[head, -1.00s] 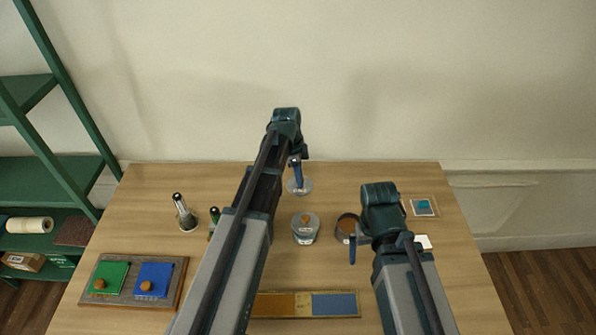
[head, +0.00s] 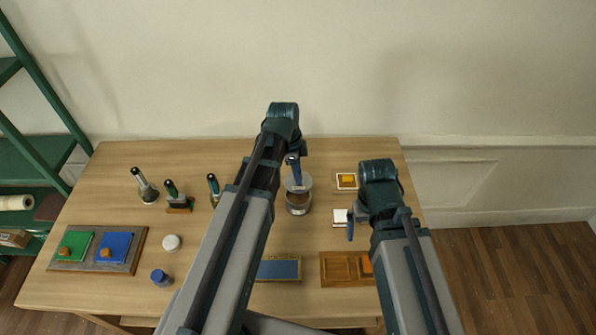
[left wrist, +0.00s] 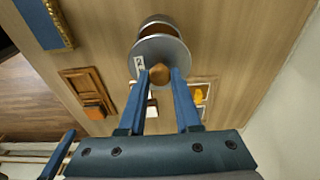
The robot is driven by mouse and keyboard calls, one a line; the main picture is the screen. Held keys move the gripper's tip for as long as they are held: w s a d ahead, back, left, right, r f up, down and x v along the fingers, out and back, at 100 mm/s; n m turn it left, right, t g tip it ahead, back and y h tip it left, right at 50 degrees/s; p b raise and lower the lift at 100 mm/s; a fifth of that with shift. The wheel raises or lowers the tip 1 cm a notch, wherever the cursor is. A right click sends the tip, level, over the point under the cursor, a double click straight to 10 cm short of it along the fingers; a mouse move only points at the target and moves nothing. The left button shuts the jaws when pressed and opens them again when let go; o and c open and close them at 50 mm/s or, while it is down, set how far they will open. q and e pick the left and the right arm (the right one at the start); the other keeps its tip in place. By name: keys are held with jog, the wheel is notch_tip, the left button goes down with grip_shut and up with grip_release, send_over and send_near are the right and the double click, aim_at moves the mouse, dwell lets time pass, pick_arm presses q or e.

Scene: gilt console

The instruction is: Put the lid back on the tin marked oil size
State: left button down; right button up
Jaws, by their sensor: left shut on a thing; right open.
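The lid, a grey disc with a round wooden knob (left wrist: 159,74) and a small white label, is held in my left gripper (head: 293,171), also seen in the left wrist view (left wrist: 160,84). Its fingers are shut on the knob. The lid (head: 306,181) is just behind and above an open grey tin (head: 298,209) with brown contents. In the left wrist view the lid covers part of the tin (left wrist: 158,20); I cannot tell whether they touch. I cannot read the labels. My right gripper (head: 352,228) is open and empty, right of the tin, partly hidden by its arm.
Brushes in holders (head: 145,187) stand at left. A white-topped jar (head: 171,243), a blue jar (head: 160,278) and a board with green and blue squares (head: 75,262) are nearby. A yellow-centred card (head: 347,180), white block (head: 341,217) and wooden panel (head: 340,267) lie at right.

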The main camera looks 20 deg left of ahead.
pick_arm(q)
jog(key=shift+f+b, duration=3)
jog(key=shift+f, duration=0.05)
pick_arm(e)
jog(key=shift+f, duration=3.05)
pick_arm(q)
jog(key=shift+f, duration=0.15)
pick_arm(e)
jog(key=shift+f, duration=0.15)
pick_arm(q)
jog(key=shift+c, duration=0.2)
grip_release()
jog(key=shift+r+p, duration=3.45)
jog(key=shift+r, duration=0.1)
pick_arm(e)
notch_tip(320, 180, up, 7)
pick_arm(q)
jog(key=shift+c, duration=0.4)
